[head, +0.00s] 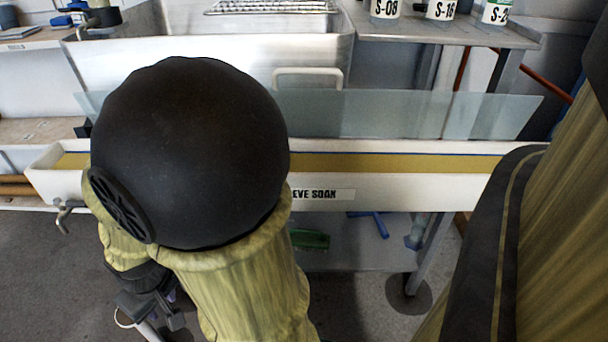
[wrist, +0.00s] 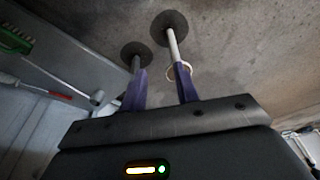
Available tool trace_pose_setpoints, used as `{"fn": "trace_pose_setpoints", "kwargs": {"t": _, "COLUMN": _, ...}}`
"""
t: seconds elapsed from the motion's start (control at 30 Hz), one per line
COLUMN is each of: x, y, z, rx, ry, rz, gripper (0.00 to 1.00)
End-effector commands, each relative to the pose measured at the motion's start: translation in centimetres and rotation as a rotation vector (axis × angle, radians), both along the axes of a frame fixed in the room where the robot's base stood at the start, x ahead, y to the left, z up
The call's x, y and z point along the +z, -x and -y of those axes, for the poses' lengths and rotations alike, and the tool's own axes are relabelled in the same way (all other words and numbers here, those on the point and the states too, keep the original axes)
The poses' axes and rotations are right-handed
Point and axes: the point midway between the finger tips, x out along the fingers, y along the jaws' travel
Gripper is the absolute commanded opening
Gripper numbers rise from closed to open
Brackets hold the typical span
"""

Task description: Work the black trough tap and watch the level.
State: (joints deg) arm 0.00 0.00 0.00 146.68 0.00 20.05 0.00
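The white trough (head: 420,192), labelled "...EVE SOAK", stands across the head view. It holds yellow-brown liquid (head: 400,163) below a thin blue line near its rim. A dark grey tap (head: 65,212) sticks out low at the trough's left end. My gripper (head: 152,308) is below and to the right of the tap, apart from it. In the wrist view my gripper (wrist: 160,75) has its two purple fingers apart with nothing clearly held between them. A pale ring (wrist: 180,72) shows by the right finger; whether it touches is unclear. My arm hides part of the trough.
A clear panel (head: 420,115) stands behind the trough, in front of a steel sink (head: 180,45). Labelled containers (head: 440,10) stand at the back right. A green brush (head: 310,238) lies on the lower shelf (head: 350,258). Grey floor (head: 45,285) is open at left.

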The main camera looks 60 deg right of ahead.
Motion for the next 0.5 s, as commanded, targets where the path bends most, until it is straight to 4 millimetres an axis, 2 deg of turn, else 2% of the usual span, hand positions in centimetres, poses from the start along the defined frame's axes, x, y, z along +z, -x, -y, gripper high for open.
{"fn": "trace_pose_setpoints", "kwargs": {"t": 0.17, "x": 0.0, "y": 0.0, "z": 0.0, "rx": 0.0, "ry": 0.0, "rz": 0.0, "gripper": 0.3}}
{"fn": "trace_pose_setpoints", "kwargs": {"t": 0.2, "x": 0.0, "y": 0.0, "z": 0.0, "rx": 0.0, "ry": 0.0, "rz": 0.0, "gripper": 0.23}}
{"fn": "trace_pose_setpoints", "kwargs": {"t": 0.27, "x": 0.2, "y": 0.0, "z": 0.0, "rx": 0.0, "ry": 0.0, "rz": 0.0, "gripper": 0.21}}
{"fn": "trace_pose_setpoints", "kwargs": {"t": 0.37, "x": 1.2, "y": 0.0, "z": 0.0, "rx": 0.0, "ry": 0.0, "rz": 0.0, "gripper": 0.21}}
{"fn": "trace_pose_setpoints", "kwargs": {"t": 0.5, "x": 3.9, "y": 0.0, "z": 0.0, "rx": 0.0, "ry": 0.0, "rz": 0.0, "gripper": 0.21}}
